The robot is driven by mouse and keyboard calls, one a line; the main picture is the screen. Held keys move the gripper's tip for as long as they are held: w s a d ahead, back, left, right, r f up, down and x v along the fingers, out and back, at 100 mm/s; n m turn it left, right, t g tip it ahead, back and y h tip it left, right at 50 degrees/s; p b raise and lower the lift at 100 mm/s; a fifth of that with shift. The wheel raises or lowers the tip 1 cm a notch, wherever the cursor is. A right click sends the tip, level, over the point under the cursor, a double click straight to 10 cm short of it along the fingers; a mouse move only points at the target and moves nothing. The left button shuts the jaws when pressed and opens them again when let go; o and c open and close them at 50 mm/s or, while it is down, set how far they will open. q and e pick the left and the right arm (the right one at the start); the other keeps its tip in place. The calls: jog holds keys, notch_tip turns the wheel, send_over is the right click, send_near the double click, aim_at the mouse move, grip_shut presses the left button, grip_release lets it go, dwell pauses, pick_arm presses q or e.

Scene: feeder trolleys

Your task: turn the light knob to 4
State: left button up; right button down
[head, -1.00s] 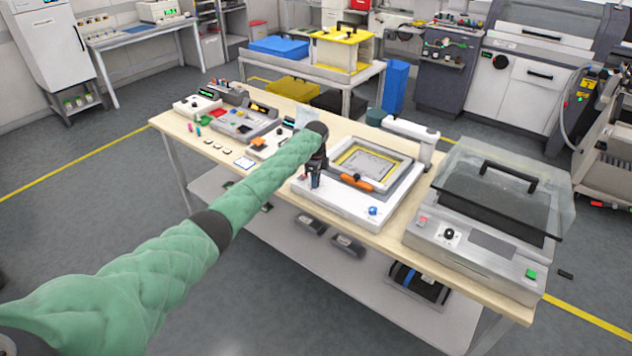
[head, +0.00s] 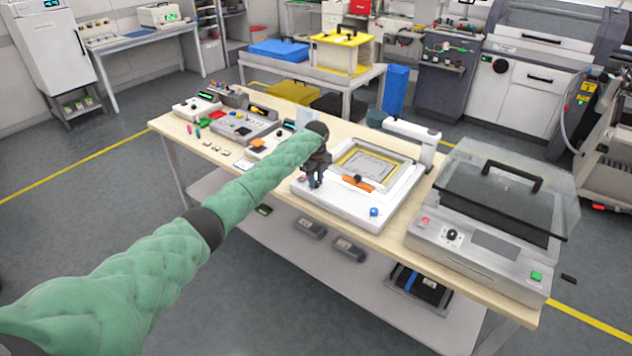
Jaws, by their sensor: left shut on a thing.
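My left gripper (head: 314,183) points down at the left front part of the white stencil-printing unit (head: 345,211) on the bench. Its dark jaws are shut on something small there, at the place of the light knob. The jaws and wrist hide the knob, so its pointer and scale numbers cannot be read. A blue knob (head: 374,212) stands apart at the unit's right front corner. My right gripper is not in view.
An orange-handled squeegee (head: 357,183) lies by the yellow-edged frame (head: 377,164). A grey machine with a clear lid (head: 507,195) stands at right. Small devices (head: 240,124) crowd the bench's left end. The floor in front is clear.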

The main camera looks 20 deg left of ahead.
aim_at(316, 182)
pick_arm(q)
jog(key=shift+w+r, duration=0.1)
jog(key=shift+r, duration=0.1)
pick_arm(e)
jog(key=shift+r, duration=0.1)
pick_arm(q)
jog(key=o, duration=0.9)
jog(key=shift+o, duration=0.4)
jog(key=shift+f, duration=0.1)
jog(key=shift+r, duration=0.2)
notch_tip(316, 182, up, 6)
jog(key=b, duration=0.2)
jog(key=shift+r+b, duration=0.2)
jog(key=shift+b, duration=0.15)
jog(key=shift+r, duration=0.5)
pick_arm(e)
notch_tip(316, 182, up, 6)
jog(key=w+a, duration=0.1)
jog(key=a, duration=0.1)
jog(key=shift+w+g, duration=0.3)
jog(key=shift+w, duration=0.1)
